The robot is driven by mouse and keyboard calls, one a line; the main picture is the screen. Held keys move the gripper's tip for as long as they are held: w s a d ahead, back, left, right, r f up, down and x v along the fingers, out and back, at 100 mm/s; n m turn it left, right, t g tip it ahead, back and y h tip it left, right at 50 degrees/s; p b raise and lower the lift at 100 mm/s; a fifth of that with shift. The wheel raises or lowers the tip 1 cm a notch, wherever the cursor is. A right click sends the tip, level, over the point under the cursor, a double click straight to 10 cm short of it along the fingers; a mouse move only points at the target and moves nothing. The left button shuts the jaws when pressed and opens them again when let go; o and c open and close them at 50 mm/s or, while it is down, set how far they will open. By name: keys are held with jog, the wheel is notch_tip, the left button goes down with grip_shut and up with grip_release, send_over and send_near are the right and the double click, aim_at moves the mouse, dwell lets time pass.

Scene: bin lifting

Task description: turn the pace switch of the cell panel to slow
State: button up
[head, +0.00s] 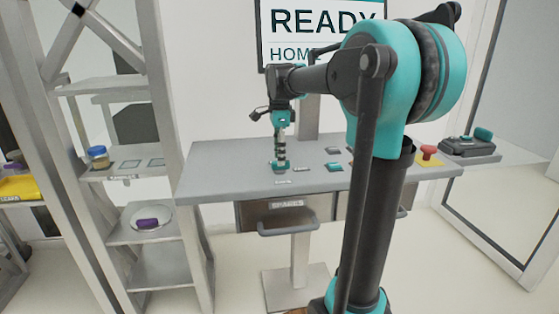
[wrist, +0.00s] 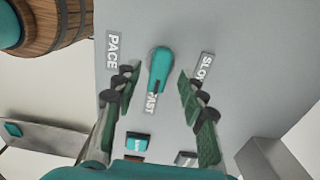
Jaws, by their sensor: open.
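The pace switch (wrist: 159,68) is a teal lever knob on the grey cell panel (wrist: 232,40). In the wrist view its narrow end points down the picture, onto the FAST label (wrist: 152,103), which it partly covers. The SLOW label (wrist: 206,66) is to its right, partly behind a finger, and the PACE label (wrist: 112,52) is to its left. My gripper (wrist: 155,84) is open, with one finger on each side of the knob and a gap on both sides. In the head view my gripper (head: 280,163) points down at the panel top (head: 225,180).
A small teal control (head: 333,167) and a dark one sit right of my gripper. A red button on a yellow base (head: 428,154) stands further right. A SPARES drawer (head: 287,212) is under the panel. A shelf rack (head: 140,235) stands at the left. A screen reading READY (head: 300,25) is behind.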

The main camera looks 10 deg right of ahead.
jog(key=shift+f, duration=1.15)
grip_shut()
